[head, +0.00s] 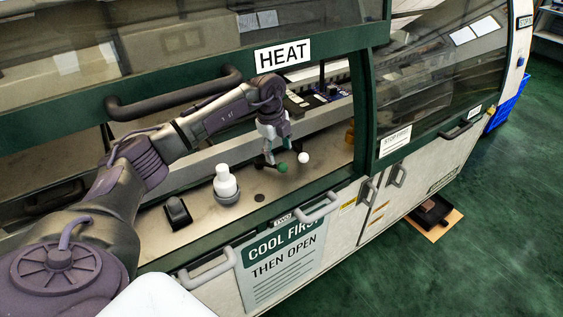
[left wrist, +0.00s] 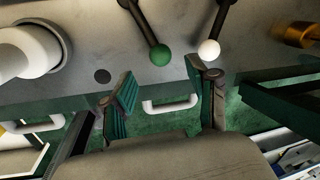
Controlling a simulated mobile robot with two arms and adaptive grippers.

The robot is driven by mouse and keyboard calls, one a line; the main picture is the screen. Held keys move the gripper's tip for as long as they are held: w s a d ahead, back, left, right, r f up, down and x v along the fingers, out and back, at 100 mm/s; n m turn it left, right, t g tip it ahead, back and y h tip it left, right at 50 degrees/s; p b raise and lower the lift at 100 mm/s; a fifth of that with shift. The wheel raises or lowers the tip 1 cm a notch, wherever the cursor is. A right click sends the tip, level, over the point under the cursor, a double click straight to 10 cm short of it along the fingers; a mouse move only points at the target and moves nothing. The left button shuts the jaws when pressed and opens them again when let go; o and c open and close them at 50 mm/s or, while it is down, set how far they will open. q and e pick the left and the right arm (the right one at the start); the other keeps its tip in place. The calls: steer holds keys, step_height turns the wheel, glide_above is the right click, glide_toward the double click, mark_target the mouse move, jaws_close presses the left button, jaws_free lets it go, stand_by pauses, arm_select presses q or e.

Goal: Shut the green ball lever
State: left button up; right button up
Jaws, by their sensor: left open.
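The green ball lever (head: 283,168) is a dark rod with a green ball on its end, on the metal deck inside the machine's front opening. It also shows in the left wrist view (left wrist: 160,56), top centre, its rod slanting up and left from the ball. A similar lever with a white ball (head: 303,158) stands to its right, also in the left wrist view (left wrist: 209,49). My left gripper (head: 276,152) is open and empty, close to the green ball. In the left wrist view, the green ball lies just beyond and between its spread fingertips (left wrist: 160,80). My right gripper is not in view.
A white bottle (head: 225,182) stands in a grey holder left of the levers. A black block (head: 178,213) sits nearer the left front. A brass fitting (head: 350,133) is at right. The raised hood's dark handle (head: 175,94) is close to my left arm. Door handles (head: 318,207) line the front.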

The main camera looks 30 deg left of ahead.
mark_target(281, 164)
arm_select(q)
steer(key=f, duration=0.3)
steer(key=w+f+p, duration=0.1)
steer(key=f, duration=0.2)
steer(key=shift+w+d+f, duration=0.15)
steer(key=shift+f, duration=0.15)
jaws_close()
